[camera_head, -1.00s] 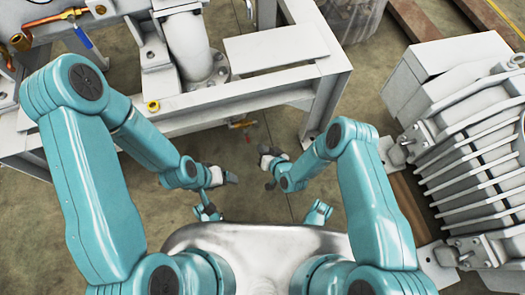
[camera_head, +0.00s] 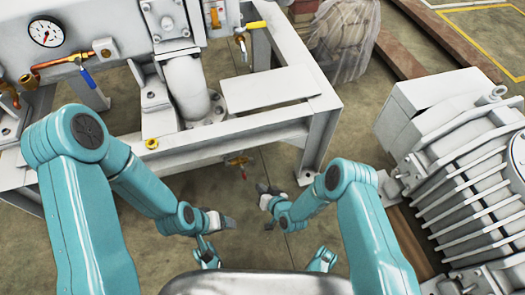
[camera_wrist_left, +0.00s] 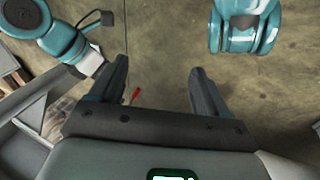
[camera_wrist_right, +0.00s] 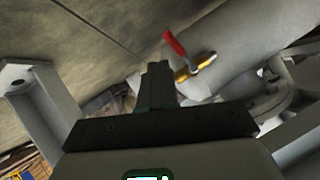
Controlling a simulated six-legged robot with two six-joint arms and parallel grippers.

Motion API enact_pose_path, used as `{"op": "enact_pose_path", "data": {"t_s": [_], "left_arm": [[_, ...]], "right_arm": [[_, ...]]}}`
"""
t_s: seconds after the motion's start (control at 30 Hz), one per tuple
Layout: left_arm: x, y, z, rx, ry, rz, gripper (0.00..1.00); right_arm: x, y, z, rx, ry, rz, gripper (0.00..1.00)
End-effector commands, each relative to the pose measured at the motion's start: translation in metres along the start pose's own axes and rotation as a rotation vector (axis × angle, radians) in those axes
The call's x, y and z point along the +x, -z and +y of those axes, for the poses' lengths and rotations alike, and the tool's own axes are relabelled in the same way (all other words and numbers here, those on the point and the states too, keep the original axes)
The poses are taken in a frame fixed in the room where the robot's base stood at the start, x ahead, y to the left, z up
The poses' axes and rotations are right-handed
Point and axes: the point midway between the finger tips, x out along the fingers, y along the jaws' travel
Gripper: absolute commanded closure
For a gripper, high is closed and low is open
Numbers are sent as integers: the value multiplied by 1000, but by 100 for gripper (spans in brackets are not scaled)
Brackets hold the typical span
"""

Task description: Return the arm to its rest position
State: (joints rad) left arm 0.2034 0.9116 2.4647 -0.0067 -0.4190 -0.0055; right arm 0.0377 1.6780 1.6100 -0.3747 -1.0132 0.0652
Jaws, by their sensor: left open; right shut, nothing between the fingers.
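Both arms are bent in front of my body in the head view. My left gripper (camera_head: 222,222) hangs at the centre, close to the front of the grey machine frame. Neither gripper touches anything that I can see.
The grey machine frame (camera_head: 225,140) with pipes and a gauge (camera_head: 45,32) stands ahead and left. A valve with a red handle (camera_wrist_right: 174,42) shows beyond the right fingers. A finned grey unit (camera_head: 460,165) stands at right.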

Motion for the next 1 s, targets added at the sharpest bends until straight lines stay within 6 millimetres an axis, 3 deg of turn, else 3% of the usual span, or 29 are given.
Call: {"op": "enact_pose_path", "data": {"t_s": [0.23,0.37,0.5,0.67,1.0], "left_arm": [[-8,1,3,0,0,0,23],[-47,4,17,0,0,-3,23],[-110,3,42,4,-1,-28,23],[-175,1,67,8,-2,-58,23],[-304,-4,117,17,-3,-118,23]], "right_arm": [[-4,7,-4,0,0,0,100],[-31,41,-18,9,-15,-23,100],[-98,92,-32,59,-84,-155,100],[-185,140,-51,130,-158,-317,100],[-386,226,-119,300,-272,-650,100]]}}
